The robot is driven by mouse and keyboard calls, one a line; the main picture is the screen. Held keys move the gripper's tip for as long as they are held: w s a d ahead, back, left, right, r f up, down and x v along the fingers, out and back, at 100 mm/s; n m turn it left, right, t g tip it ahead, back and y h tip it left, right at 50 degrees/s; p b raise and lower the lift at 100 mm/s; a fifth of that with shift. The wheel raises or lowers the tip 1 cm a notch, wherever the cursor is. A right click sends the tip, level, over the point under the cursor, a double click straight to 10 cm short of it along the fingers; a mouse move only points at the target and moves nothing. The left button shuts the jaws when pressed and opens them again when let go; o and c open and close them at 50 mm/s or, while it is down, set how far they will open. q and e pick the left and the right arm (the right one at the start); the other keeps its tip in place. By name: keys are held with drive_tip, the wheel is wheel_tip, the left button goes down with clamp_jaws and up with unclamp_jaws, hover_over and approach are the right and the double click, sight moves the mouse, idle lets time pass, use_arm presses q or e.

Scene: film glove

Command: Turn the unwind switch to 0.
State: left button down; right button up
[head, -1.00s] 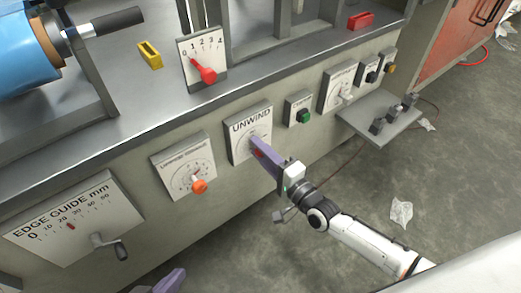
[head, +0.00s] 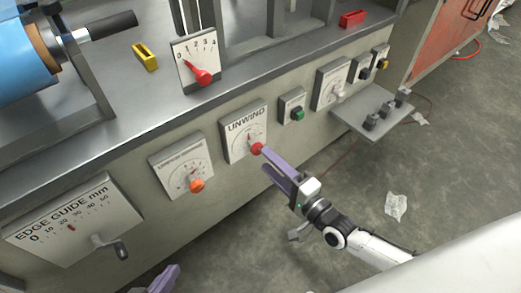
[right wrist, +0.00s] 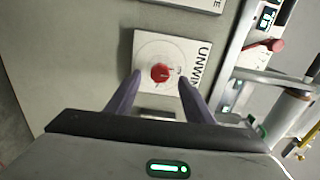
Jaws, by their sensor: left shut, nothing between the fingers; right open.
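The unwind switch is a red knob (head: 257,148) on a white plate marked UNWIND (head: 236,123) on the machine's front. The knob also shows in the right wrist view (right wrist: 160,73), between and beyond the fingertips. The dial's figures are too small to read, so I cannot tell the setting. My right gripper (head: 265,160) is open, its purple fingers pointing at the knob and apart from it; it shows in the right wrist view (right wrist: 160,82). My left gripper (head: 165,279) is at the bottom edge of the head view, shut and empty, away from the panel.
An orange-knobbed dial (head: 196,186) is left of the unwind plate, and a green button (head: 298,114) is right of it. A red lever (head: 203,77) stands above. A small shelf (head: 385,122) juts out at right. The floor before the panel is mostly clear.

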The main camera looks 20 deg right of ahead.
drive_tip(key=v, duration=0.3)
drive_tip(key=shift+s+d, duration=0.15)
drive_tip(key=shift+s, duration=0.2)
